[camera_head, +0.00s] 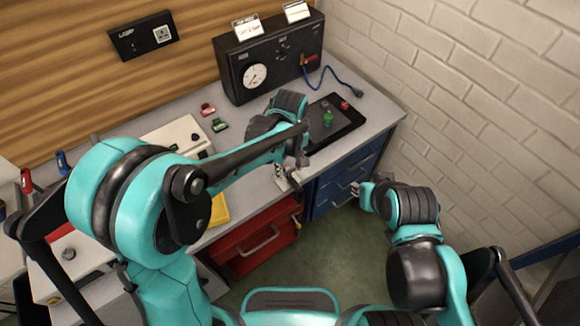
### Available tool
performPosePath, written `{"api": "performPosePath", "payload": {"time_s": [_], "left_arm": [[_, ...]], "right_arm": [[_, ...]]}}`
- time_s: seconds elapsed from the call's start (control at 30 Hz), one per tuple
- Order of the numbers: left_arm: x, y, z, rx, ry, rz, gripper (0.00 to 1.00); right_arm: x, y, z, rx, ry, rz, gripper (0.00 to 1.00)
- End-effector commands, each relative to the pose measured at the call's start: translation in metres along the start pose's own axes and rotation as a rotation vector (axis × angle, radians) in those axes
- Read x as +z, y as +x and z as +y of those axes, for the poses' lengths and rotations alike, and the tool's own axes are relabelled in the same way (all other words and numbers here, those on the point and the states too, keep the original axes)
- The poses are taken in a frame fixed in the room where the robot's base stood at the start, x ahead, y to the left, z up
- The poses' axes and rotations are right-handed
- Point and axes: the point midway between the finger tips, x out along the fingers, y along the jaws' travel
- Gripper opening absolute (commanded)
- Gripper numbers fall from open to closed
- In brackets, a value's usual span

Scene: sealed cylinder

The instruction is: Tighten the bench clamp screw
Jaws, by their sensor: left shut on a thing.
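My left gripper (290,172) points down at the front edge of the grey bench (250,187), left of the black tray. It is shut on a small grey metal part at that edge, which appears to be the bench clamp screw. The clamp and the fingers are small and partly hidden by my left wrist, so the screw's exact position does not show. My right gripper (364,194) is in front of the blue drawers, away from the bench top. Its fingers are too small to tell whether they are open.
A black instrument box (236,73) with a dial and a blue lead stands at the back. A black tray (349,128) holds small green and red parts. Red and green pieces (219,125) lie left of it. Red (235,250) and blue drawers (326,205) are below the bench.

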Motion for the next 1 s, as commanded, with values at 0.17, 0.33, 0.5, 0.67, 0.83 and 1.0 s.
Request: {"api": "performPosePath", "payload": {"time_s": [0.17,0.33,0.5,0.67,0.83,1.0], "left_arm": [[0.000,0.001,-0.001,-0.001,-0.005,0.000,0.17],[0.000,0.001,-0.001,-0.001,-0.004,0.000,0.17],[0.000,0.001,-0.001,-0.001,-0.004,0.000,0.67],[0.000,0.000,0.000,-0.001,-0.003,0.000,0.67],[0.000,-0.005,0.000,0.000,-0.003,0.000,0.67],[0.000,-0.031,0.000,0.000,-0.003,0.000,0.67]], "right_arm": [[0.000,0.000,0.000,0.000,0.000,0.000,0.26],[0.000,0.000,0.000,0.000,0.000,0.000,0.26],[0.000,0.000,0.000,0.000,0.000,0.000,0.26],[0.000,0.000,0.000,0.000,0.000,0.000,0.26],[0.000,0.000,0.000,0.000,0.000,0.000,0.26],[0.000,0.000,0.000,0.000,0.000,0.000,0.26]]}}
